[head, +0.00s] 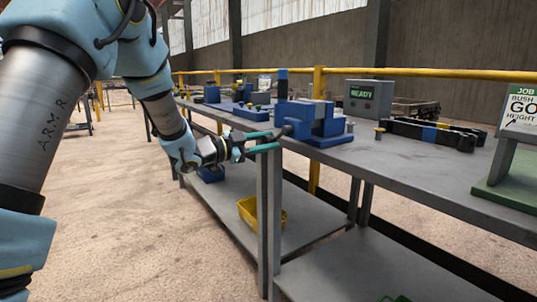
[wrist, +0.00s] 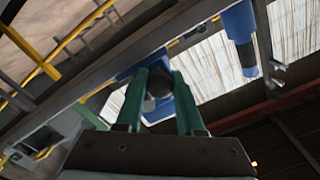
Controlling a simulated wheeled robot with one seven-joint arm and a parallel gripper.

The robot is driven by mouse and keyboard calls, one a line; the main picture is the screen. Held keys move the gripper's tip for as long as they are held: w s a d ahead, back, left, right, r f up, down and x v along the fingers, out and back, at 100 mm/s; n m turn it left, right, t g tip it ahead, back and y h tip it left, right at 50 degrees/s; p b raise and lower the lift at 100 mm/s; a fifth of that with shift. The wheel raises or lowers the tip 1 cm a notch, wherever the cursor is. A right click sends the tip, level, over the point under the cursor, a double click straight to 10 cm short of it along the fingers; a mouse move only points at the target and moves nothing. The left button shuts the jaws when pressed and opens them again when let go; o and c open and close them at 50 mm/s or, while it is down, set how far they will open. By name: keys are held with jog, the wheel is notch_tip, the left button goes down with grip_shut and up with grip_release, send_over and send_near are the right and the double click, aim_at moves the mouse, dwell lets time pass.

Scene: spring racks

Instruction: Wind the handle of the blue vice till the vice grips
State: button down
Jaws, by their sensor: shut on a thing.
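The blue vice (head: 322,121) stands at the near left corner of the grey workbench. A dark rounded end piece (head: 287,130) of its handle sticks out toward my arm. My gripper (head: 277,140) reaches in from the left at bench-top height, its two teal fingers closed about this dark piece. In the wrist view, the dark round piece (wrist: 158,88) sits between the green-looking fingers, with blue vice parts behind it. The fingers hide part of the handle. I cannot tell from these views whether the vice jaws touch anything.
A display box (head: 362,98) reading READY stands behind the vice. Dark bars (head: 432,133) lie on the bench to the right, near a green sign stand (head: 508,150). A yellow bin (head: 262,214) sits on the lower shelf. A yellow rail runs behind. Floor at left is clear.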

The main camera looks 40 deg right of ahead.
jog(key=shift+w+a+r+m+b, duration=0.15)
jog(key=shift+w+r+m+b, duration=0.3)
jog(key=shift+m+b, duration=0.35)
jog(key=c, duration=0.8)
grip_release()
jog(key=shift+a+r, duration=0.1)
jog(key=shift+o, duration=1.3)
jog(key=shift+s, duration=0.1)
jog(key=a, duration=1)
jog(key=shift+w+a, duration=0.3)
